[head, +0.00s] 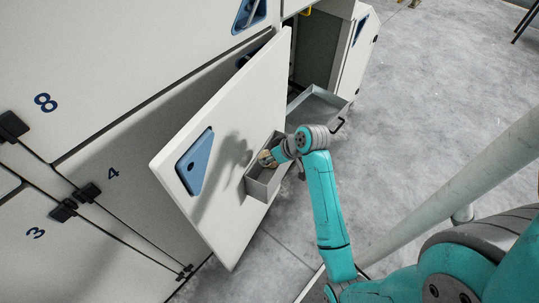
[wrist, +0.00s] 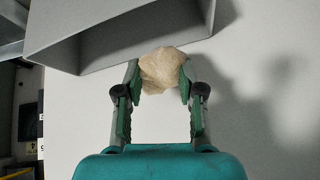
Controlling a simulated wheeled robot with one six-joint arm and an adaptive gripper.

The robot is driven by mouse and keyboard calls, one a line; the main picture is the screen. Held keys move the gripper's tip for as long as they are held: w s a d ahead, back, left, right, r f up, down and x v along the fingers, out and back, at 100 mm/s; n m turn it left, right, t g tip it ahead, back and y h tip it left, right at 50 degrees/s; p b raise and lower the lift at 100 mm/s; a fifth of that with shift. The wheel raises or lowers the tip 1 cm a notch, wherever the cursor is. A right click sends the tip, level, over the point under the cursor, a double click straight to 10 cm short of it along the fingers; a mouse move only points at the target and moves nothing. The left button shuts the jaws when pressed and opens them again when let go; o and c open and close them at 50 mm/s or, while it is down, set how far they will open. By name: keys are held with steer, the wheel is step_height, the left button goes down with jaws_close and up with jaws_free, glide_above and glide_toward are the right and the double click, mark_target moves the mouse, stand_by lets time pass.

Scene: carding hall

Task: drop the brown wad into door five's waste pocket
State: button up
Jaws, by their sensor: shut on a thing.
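The brown wad (head: 266,159) is pinched between the fingertips of my gripper (head: 273,156). In the wrist view the wad (wrist: 163,70) is pale tan and crumpled, with the green fingers of my gripper (wrist: 160,82) on either side. A grey open-topped waste pocket (head: 262,190) is fixed to the open door (head: 222,130). No number is readable on that door. In the head view the wad appears over the pocket's mouth.
Closed panels numbered 8 (head: 45,103), 4 (head: 113,174) and 3 (head: 36,233) stand to the left. A grey drawer-like tray (head: 318,108) juts out behind the open door. A pale post (head: 450,185) slants across the right. The grey floor (head: 440,85) there is mostly clear.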

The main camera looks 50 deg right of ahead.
steer(key=o, duration=0.8)
steer(key=shift+r, duration=0.1)
steer(key=v, duration=1.2)
steer(key=shift+s, duration=0.1)
